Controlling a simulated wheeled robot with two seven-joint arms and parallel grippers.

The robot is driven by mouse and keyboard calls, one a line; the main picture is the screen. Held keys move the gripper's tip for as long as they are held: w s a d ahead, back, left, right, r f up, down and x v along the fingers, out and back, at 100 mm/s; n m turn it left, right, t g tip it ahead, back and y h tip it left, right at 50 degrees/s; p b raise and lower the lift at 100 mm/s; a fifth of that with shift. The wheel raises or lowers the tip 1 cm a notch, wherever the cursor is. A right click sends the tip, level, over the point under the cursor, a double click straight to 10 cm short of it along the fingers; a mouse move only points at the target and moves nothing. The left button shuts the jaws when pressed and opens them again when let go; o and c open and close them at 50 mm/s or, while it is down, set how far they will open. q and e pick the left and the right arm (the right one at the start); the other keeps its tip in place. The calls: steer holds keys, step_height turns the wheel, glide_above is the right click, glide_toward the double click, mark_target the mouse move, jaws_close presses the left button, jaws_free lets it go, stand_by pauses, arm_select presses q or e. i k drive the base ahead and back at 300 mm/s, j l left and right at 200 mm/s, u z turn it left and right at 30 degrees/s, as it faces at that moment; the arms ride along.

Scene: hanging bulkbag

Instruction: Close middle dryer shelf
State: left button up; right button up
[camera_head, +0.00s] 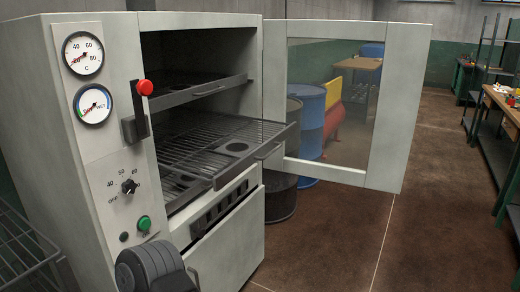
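The grey dryer (215,240) stands at the left with its windowed door (400,110) swung open to the right. The middle shelf (215,145), a dark wire rack with a front bar and handle, sticks out of the opening toward the right. The upper shelf (198,92) sits inside above it, and a lower rack (175,185) shows below, partly covered by the middle shelf. Neither of my grippers can be made out. A dark ribbed rounded part at the bottom edge, in front of the dryer, seems to be mine.
The dryer's front panel has two gauges (85,78), a red-knobbed latch (144,88), a dial and a green button. A blue barrel (310,125) stands behind the door. A wooden workbench (505,105) is at far right. The brown floor (410,240) right of the dryer is clear.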

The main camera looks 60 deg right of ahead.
mark_target(236, 148)
steer(key=i, duration=0.4)
steer(key=z, duration=2.4)
